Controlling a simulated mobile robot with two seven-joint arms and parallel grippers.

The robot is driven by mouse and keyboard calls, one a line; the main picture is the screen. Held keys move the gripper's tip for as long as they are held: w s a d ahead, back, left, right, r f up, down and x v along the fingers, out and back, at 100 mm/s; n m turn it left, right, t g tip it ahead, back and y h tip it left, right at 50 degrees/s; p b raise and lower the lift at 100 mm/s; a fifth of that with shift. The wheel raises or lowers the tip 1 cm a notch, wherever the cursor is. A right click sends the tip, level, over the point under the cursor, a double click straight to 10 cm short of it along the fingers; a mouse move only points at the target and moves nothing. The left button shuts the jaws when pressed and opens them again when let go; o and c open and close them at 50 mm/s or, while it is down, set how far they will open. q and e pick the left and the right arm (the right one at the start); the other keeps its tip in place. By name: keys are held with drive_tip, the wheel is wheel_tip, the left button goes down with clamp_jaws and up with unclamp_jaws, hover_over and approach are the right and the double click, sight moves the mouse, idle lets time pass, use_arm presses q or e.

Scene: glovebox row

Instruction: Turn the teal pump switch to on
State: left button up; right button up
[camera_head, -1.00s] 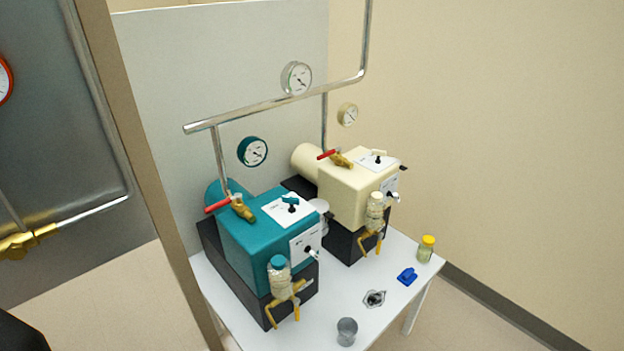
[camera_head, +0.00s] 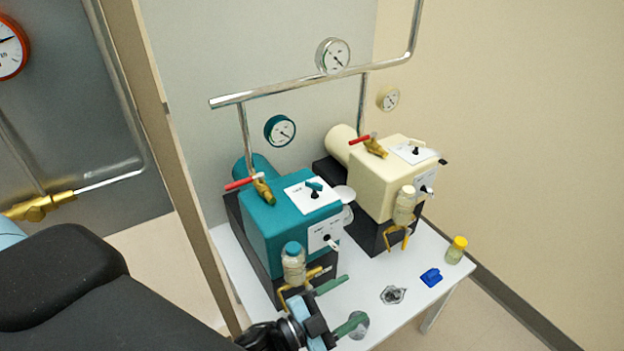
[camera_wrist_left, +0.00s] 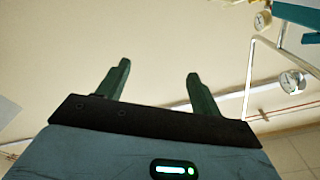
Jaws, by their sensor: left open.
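The teal pump (camera_head: 275,235) stands on the left of the white table. Its top has a white panel with a teal knob (camera_head: 314,186). Its front has a white plate with a dark rotary switch (camera_head: 328,239) and a pale lever pointing lower right; the labels are too small to read. My left gripper (camera_head: 345,303) is open and empty, low in front of the pump and below the front plate, apart from the switch. In the left wrist view its two green fingers (camera_wrist_left: 157,72) are spread with nothing between them. My right gripper is not in view.
A cream pump (camera_head: 385,185) stands to the right. Clamped jars (camera_head: 293,266) hang in front of both pumps. A yellow-capped jar (camera_head: 456,251), a blue item (camera_head: 431,277) and a metal piece (camera_head: 393,294) lie on the table (camera_head: 425,255). A panel edge (camera_head: 175,160) stands at left.

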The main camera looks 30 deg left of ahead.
use_arm(q)
drive_tip(key=w+d+r+m+g+h, duration=0.2)
drive_tip(key=d+r+m+g+h, duration=0.15)
drive_tip(key=r+m+h, duration=0.35)
drive_tip(key=m+g+y+p, duration=0.1)
drive_tip(key=m+g+y, duration=0.7)
drive_tip(key=m+y, duration=0.8)
approach(314, 183)
drive_tip(key=y, duration=0.1)
drive_tip(key=shift+n, duration=0.3)
drive_tip(key=x, duration=0.4)
drive_tip(key=d+x, duration=0.1)
drive_tip(key=x, duration=0.1)
drive_tip(key=shift+f, duration=0.4)
drive_tip(key=shift+x, duration=0.75)
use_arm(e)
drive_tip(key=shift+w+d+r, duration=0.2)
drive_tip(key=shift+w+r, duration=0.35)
